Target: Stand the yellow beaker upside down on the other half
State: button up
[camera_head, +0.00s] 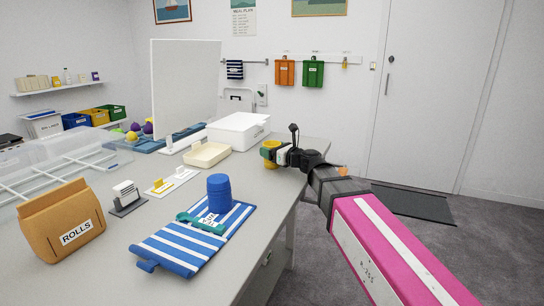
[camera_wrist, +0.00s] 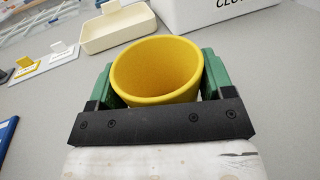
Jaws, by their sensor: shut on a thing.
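My gripper (camera_wrist: 160,78) has its green fingers on both sides of the yellow beaker (camera_wrist: 158,68) and is shut on it. In the wrist view the beaker's open mouth faces up towards the camera. In the head view the beaker (camera_head: 268,151) is at the table's right edge; whether it touches the table I cannot tell. A blue-and-white striped mat (camera_head: 172,246) lies nearer on the table, with a teal strap (camera_head: 192,219) and a small label across its middle. A blue beaker (camera_head: 219,194), flat closed side up, stands on the mat's far half. The near half is bare.
A cream tray (camera_head: 208,156) and a white box (camera_head: 239,130) stand behind the mat. Small yellow and white card holders (camera_head: 160,186) and a grey one (camera_head: 127,200) are left of it. A brown ROLLS bag (camera_head: 62,222) and a clear divided case (camera_head: 62,165) fill the left.

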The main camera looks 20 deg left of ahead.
jog(key=shift+r, duration=0.1)
jog(key=shift+r, duration=0.9)
jog(key=s+a+r, duration=0.3)
jog(key=s+r, duration=0.6)
jog(key=s, duration=0.2)
jog(key=shift+a, duration=0.35)
